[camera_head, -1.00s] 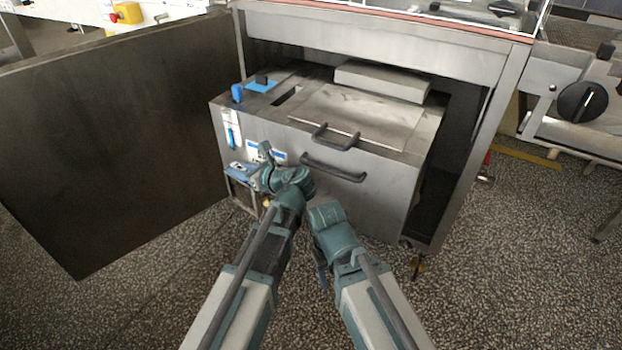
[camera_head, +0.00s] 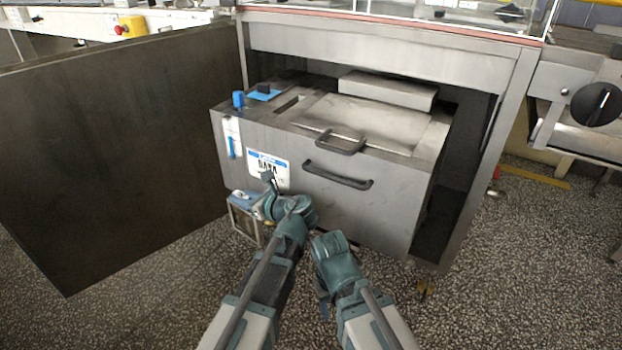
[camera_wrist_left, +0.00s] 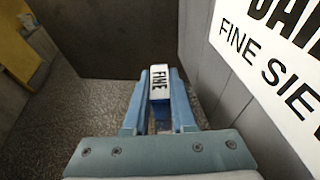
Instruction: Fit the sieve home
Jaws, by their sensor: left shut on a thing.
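My left gripper (camera_head: 252,203) is shut on the sieve (camera_head: 243,214), a small metal-framed piece with a blue top. It hangs in front of the tank's lower left front. In the left wrist view a white tab marked FINE (camera_wrist_left: 160,82) sits between the gripper's blue fingers (camera_wrist_left: 158,108); the rest of the sieve is hidden. The steel tank (camera_head: 370,215) has a dark slot (camera_head: 291,103) in its top left part. A white label (camera_head: 267,168) is on its front; it shows large in the wrist view.
The tank stands under a steel frame (camera_head: 400,52). Its front handle (camera_head: 338,175) and lid handle (camera_head: 341,143) stick out. A big open door panel (camera_head: 110,160) closes off the left. Speckled floor is free in front.

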